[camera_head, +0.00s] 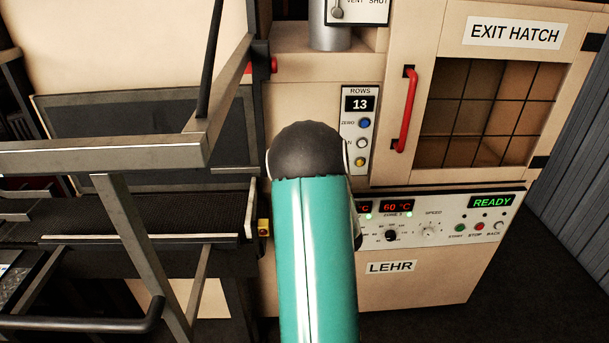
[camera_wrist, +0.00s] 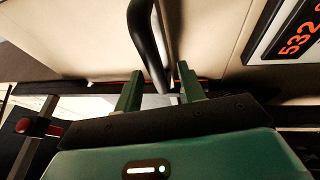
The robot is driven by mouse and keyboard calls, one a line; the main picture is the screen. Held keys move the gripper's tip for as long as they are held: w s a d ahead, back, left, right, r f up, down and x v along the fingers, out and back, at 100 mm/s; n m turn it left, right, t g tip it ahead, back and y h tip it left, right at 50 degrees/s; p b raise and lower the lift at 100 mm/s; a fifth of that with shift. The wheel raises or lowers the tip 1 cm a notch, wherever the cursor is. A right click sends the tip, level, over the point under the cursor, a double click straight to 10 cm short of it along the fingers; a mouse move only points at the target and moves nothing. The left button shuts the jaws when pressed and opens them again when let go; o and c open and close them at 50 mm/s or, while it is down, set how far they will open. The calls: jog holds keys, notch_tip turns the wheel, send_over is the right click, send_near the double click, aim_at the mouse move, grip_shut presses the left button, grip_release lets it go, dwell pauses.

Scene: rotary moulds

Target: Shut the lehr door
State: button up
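The cream lehr (camera_head: 430,284) carries a LEHR label and stands at the centre and right of the head view. Its exit hatch (camera_head: 490,110), with a dark grid window and red handle (camera_head: 406,110), looks shut. Which panel is the lehr door is unclear. My teal arm (camera_head: 315,250) reaches across the lehr's front; my gripper is not visible there. In the wrist view my gripper (camera_wrist: 160,82) has its two green fingers apart. A dark curved bar (camera_wrist: 147,45), like a handle, lies ahead, its lower end appearing between the fingertips; I cannot tell contact.
Left in the head view are a metal frame (camera_head: 110,155), a dark mesh belt (camera_head: 140,212) and a dark panel (camera_head: 120,125). The lehr's control panel (camera_head: 445,225) reads READY. An orange digit display (camera_wrist: 296,35) and a red knob (camera_wrist: 23,125) show in the wrist view.

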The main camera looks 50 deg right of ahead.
jog(key=v, duration=0.9)
jog(key=shift+s, duration=0.1)
